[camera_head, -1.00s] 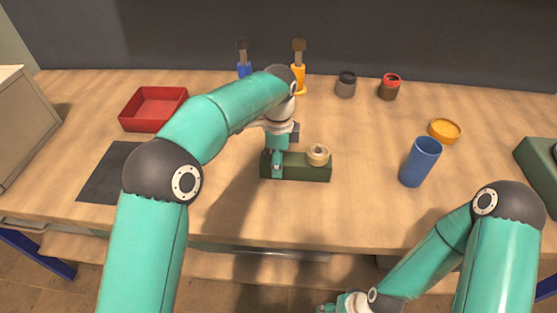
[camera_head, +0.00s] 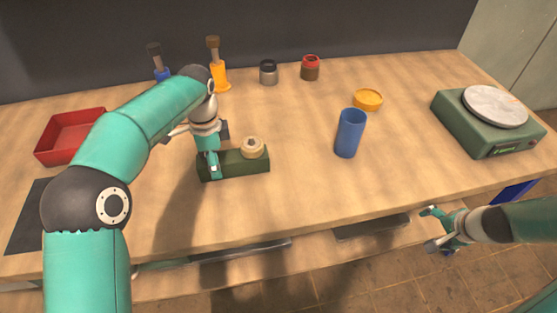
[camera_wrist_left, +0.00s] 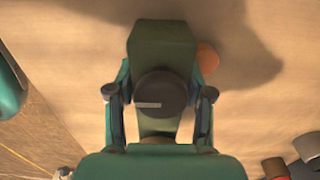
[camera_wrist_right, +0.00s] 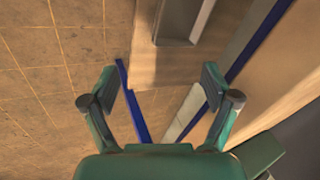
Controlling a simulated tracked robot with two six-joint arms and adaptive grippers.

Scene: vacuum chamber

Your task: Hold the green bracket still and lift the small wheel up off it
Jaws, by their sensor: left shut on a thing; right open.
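The green bracket (camera_head: 235,165) is a long dark green block lying on the bench. My right gripper (camera_head: 437,228) is open and empty in front of the bench's edge, low on the right. It also shows in the right wrist view (camera_wrist_right: 152,88).
A blue cup (camera_head: 350,133) stands right of the bracket, with a yellow dish (camera_head: 368,99) behind it. A scale (camera_head: 480,131) is at far right, a red tray (camera_head: 70,137) at left. Jars and upright tools line the back. Bench between cup and bracket is clear.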

